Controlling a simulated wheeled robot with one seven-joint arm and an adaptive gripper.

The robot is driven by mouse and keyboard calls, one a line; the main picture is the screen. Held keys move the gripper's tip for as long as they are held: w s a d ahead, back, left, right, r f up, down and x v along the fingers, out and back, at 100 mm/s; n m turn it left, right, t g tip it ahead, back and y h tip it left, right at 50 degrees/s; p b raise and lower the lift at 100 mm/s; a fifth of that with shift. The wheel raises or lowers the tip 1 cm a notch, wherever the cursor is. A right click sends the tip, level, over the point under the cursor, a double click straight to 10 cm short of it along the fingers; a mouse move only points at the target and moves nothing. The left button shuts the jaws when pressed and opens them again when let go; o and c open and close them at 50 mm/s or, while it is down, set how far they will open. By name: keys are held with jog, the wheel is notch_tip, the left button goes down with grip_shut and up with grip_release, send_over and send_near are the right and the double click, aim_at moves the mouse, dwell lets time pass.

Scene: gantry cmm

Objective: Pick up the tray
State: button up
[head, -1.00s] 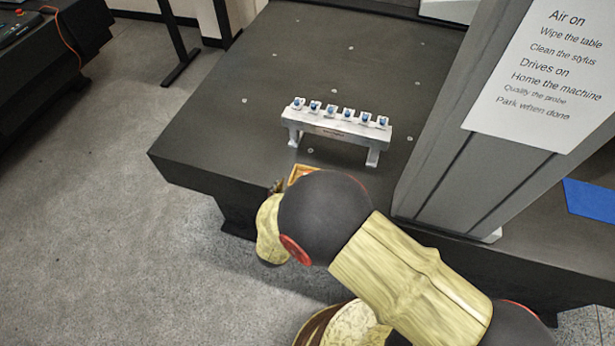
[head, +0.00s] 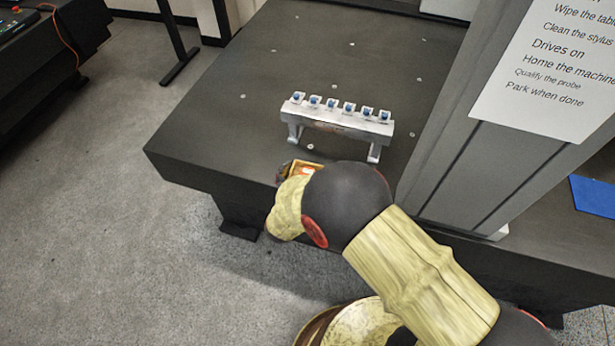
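A small orange-brown tray (head: 307,168) sits near the front edge of the dark table, just in front of the grey rack. Only its far corner shows; my arm covers the rest. My gripper (head: 285,168) is a small dark shape at the tray's left side, mostly hidden behind my wrist. I cannot tell whether it touches the tray or whether its fingers are open or shut.
A grey rack (head: 338,127) with several blue-and-white pieces stands just behind the tray. A grey column (head: 450,160) with a paper notice rises at the right. The dark table top (head: 235,125) is clear to the left.

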jog(key=c, duration=0.9)
jog(key=shift+o, duration=0.2)
jog(key=shift+r, duration=0.15)
